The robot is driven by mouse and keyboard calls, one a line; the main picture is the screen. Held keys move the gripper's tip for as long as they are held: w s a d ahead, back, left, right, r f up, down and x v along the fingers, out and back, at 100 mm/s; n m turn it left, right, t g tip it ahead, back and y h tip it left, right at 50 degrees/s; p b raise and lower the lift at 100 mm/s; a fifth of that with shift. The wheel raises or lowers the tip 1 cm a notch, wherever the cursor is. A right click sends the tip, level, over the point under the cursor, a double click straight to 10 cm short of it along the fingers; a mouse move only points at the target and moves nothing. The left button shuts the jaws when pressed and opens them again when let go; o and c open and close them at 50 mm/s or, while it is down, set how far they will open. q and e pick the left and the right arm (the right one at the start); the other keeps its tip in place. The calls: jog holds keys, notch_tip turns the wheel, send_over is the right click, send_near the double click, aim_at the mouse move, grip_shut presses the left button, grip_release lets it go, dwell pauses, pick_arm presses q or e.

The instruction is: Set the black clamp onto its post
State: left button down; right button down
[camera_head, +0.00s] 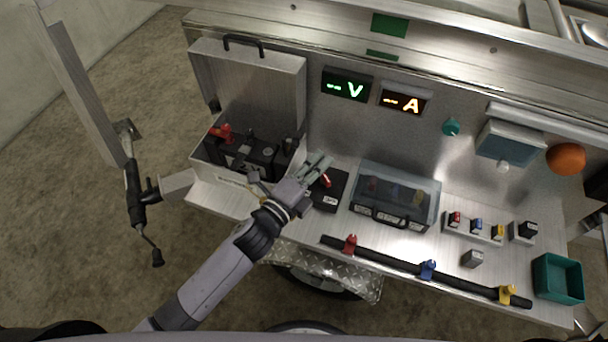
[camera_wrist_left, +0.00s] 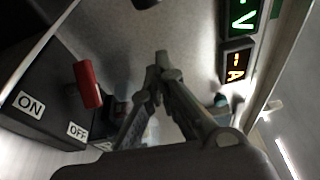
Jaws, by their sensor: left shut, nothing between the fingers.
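The metal battery box (camera_head: 290,78) stands open at the left of the bench, its lid raised. In it sits a dark battery (camera_head: 262,157) with a red clamp (camera_head: 222,133) at its left. A dark shape (camera_head: 289,146) at the battery's right end may be the black clamp; whether it sits on a post cannot be told. My left gripper (camera_head: 322,162) is shut and empty, just right of the box and above the black switch box (camera_head: 330,198). In the left wrist view its fingertips (camera_wrist_left: 163,65) meet, and no clamp can be made out between them.
The switch box has a red lever (camera_wrist_left: 88,85) and ON and OFF labels. A clear-lidded case (camera_head: 396,193) stands right of it. A black bar (camera_head: 390,261) with coloured clips lies along the front. A green bin (camera_head: 558,279) is at the far right.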

pick_arm(q)
jog(key=a, duration=0.1)
jog(key=w+a, duration=0.1)
jog(key=a+p, duration=0.1)
jog(key=shift+w+a+r, duration=0.1)
jog(key=shift+w+a, duration=0.1)
jog(key=shift+w, duration=0.15)
